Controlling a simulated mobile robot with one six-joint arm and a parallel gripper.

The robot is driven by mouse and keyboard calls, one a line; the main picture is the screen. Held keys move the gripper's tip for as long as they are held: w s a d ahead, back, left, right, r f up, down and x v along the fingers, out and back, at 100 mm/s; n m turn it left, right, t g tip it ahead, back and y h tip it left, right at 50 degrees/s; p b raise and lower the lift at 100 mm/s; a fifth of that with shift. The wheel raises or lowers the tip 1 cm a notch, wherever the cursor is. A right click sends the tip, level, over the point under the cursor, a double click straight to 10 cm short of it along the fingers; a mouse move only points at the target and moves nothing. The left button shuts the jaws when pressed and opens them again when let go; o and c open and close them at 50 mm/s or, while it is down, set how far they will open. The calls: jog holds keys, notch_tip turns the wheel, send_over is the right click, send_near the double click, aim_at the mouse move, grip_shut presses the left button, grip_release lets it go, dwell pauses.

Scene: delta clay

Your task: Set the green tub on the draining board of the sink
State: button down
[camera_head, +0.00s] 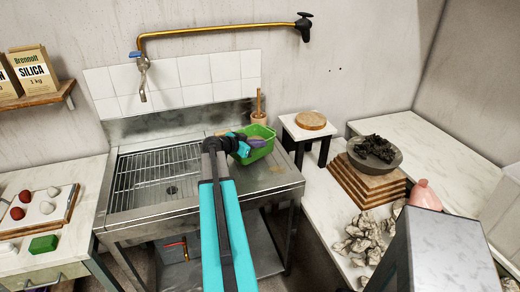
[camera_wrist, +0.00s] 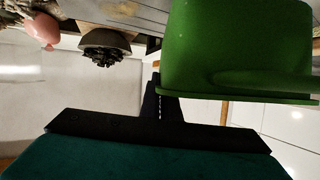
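The green tub (camera_head: 262,151) is at the right side of the sink, by the draining board (camera_head: 268,181). I cannot tell whether its base rests on the board or hangs just above it. My gripper (camera_head: 240,144) is at the tub's left side, close against its rim. In the wrist view, which is upside down, the tub (camera_wrist: 235,45) fills the upper right, and its rim overlaps a dark finger of my gripper (camera_wrist: 160,98). The gap between the fingers is hidden, so I cannot see whether they grip the rim.
The sink (camera_head: 160,180) has a wire rack in its basin, left of my arm. A small white stool (camera_head: 296,128), stacked boards with a dark bowl (camera_head: 375,158) and pale rocks (camera_head: 360,235) are to the right.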

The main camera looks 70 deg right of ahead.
aim_at(259, 154)
jog(key=shift+d+f+p, duration=0.1)
jog(key=shift+f+p, duration=0.8)
jog(key=shift+f, duration=0.75)
jog(key=c, duration=2)
grip_release()
jog(key=shift+f, duration=0.1)
jog(key=b+v, duration=0.4)
jog(key=v, duration=0.8)
